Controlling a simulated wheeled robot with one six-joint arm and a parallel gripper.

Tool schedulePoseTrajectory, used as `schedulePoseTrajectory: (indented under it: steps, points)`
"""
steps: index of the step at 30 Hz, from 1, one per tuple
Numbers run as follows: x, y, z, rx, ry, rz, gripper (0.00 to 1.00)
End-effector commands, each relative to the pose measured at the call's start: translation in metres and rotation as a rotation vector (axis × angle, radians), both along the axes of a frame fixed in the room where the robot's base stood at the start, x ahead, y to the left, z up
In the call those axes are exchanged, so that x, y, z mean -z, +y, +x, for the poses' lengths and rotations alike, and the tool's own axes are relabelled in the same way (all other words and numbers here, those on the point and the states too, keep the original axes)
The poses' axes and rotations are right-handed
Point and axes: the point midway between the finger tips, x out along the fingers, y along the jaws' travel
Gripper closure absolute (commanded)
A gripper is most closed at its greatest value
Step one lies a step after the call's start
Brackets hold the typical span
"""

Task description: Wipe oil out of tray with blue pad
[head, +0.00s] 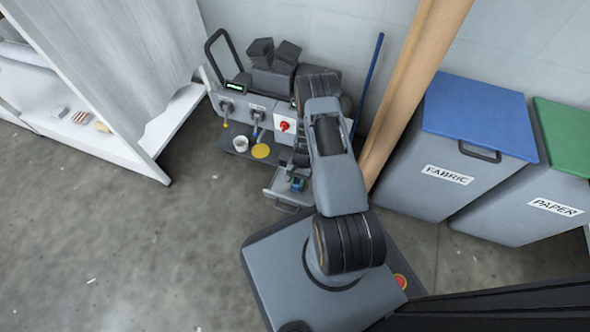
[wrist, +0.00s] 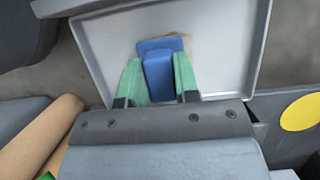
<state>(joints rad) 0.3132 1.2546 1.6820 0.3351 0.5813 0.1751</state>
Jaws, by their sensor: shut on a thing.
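My gripper (wrist: 158,82) is shut on the blue pad (wrist: 160,62), with a green finger on each side of it. In the wrist view the pad is over the grey tray (wrist: 222,70) and appears to be against its floor; the exact contact cannot be told. A tan oil patch (wrist: 178,24) shows at the pad's far edge, and the pad and fingers hide part of the tray floor.
A wooden post (head: 405,100) and the fabric bin (head: 440,150) stand close on the right, beside the paper bin (head: 530,190). The floor at left is open.

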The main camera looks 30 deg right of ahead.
Motion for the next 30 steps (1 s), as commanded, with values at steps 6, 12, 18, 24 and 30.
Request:
schedulePoseTrajectory:
  steps: [6, 12, 18, 24, 30]
  points:
    - [-0.024, 0.003, 0.002, 0.006, -0.003, -0.001, 0.90]
    - [-0.039, 0.002, 0.001, 0.011, -0.001, -0.001, 0.90]
    - [-0.057, 0.003, 0.001, 0.008, -0.001, -0.001, 0.90]
    - [-0.074, 0.004, 0.001, 0.004, 0.000, -0.001, 0.90]
    - [-0.080, 0.005, 0.001, 0.003, 0.000, 0.000, 0.90]
